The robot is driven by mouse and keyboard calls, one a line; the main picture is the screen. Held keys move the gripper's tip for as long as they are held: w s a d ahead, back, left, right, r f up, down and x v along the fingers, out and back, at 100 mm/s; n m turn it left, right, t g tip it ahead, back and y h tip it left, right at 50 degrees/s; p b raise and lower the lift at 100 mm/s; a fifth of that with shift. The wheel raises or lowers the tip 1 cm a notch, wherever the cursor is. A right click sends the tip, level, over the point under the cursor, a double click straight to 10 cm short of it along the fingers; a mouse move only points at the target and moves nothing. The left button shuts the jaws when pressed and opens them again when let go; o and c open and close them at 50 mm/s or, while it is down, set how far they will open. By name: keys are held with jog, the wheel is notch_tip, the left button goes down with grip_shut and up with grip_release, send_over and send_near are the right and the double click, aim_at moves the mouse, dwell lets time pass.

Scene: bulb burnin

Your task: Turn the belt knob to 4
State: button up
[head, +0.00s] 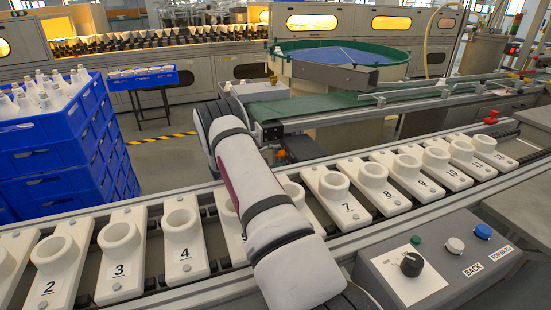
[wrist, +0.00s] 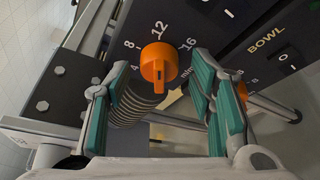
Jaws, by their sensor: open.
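An orange knob (wrist: 158,64) is on a dark panel in the wrist view, with 8, 12 and 16 printed around it. Its name label is not visible, and I cannot read its setting for certain. My gripper (wrist: 162,66) is open, with one green-padded finger on each side of the knob. I see clear space between each finger and the knob, so nothing is held. The left finger covers part of the dial's lower left. In the head view my arm reaches over the conveyor, and my gripper and this knob are hidden.
A second orange knob (wrist: 241,89), near the BOWL label (wrist: 266,41), is partly behind the right finger. In the head view a grey control box (head: 440,265) with a black knob (head: 411,264) stands front right. Numbered white holders line the conveyor. Blue crates (head: 62,165) stand left.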

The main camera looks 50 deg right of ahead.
jog(key=c, duration=1.1)
jog(key=shift+c, duration=0.2)
jog(key=shift+n, duration=0.3)
jog(key=n+g+y+b, duration=0.1)
jog(key=n, duration=0.1)
jog(key=shift+w+n+y, duration=0.15)
jog(key=shift+n+y, duration=0.15)
jog(key=shift+n+g+y+b, duration=0.55)
jog(key=shift+n+g+y, duration=0.2)
jog(key=shift+n, duration=0.75)
jog(key=shift+r, duration=0.1)
